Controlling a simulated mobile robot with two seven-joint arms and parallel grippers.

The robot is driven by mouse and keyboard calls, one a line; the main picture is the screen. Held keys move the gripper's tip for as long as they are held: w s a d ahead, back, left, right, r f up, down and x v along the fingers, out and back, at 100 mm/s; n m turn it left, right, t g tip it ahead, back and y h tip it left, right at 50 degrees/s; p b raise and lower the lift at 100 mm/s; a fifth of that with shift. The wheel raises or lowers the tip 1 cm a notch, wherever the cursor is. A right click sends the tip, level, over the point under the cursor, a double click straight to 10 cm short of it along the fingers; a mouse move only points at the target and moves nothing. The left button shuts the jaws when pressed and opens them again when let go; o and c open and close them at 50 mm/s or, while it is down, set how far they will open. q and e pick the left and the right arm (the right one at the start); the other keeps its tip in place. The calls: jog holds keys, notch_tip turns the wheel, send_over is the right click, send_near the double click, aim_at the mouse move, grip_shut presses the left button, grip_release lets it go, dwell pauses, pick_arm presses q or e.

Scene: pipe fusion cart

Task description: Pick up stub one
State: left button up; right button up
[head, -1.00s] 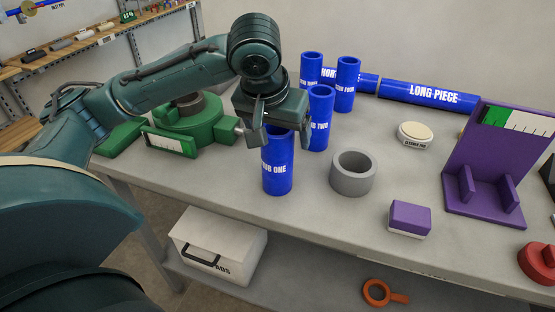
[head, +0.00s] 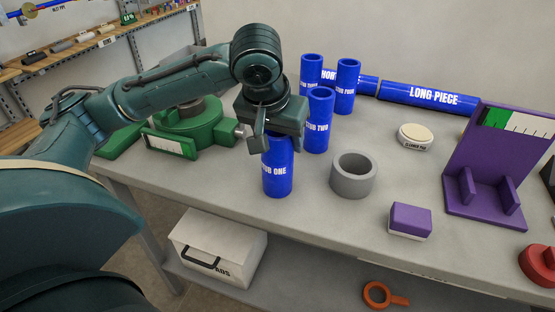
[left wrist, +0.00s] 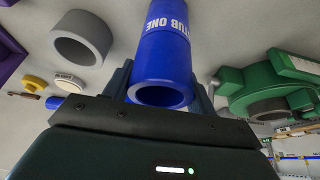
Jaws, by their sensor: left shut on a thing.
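Stub one (head: 277,172) is a blue upright tube with white lettering, standing at the front of the cart top in the head view. My left gripper (head: 268,140) is over its top end, pointing down, and is shut on it. In the left wrist view stub one (left wrist: 163,60) sits between the two fingers (left wrist: 160,90), its open end facing the camera. I cannot tell whether its base is clear of the top. My right gripper is not in view.
Stub two (head: 318,122) and two more blue stubs stand just behind. A grey ring (head: 353,175) stands close at right, a green clamp machine (head: 190,130) at left. A long piece (head: 428,96), purple block (head: 410,219) and purple stand (head: 490,170) lie farther right.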

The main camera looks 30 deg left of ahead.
pick_arm(q)
jog(key=c, duration=0.3)
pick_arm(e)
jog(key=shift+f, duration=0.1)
pick_arm(q)
jog(key=shift+r, duration=0.1)
jog(key=shift+c, duration=0.2)
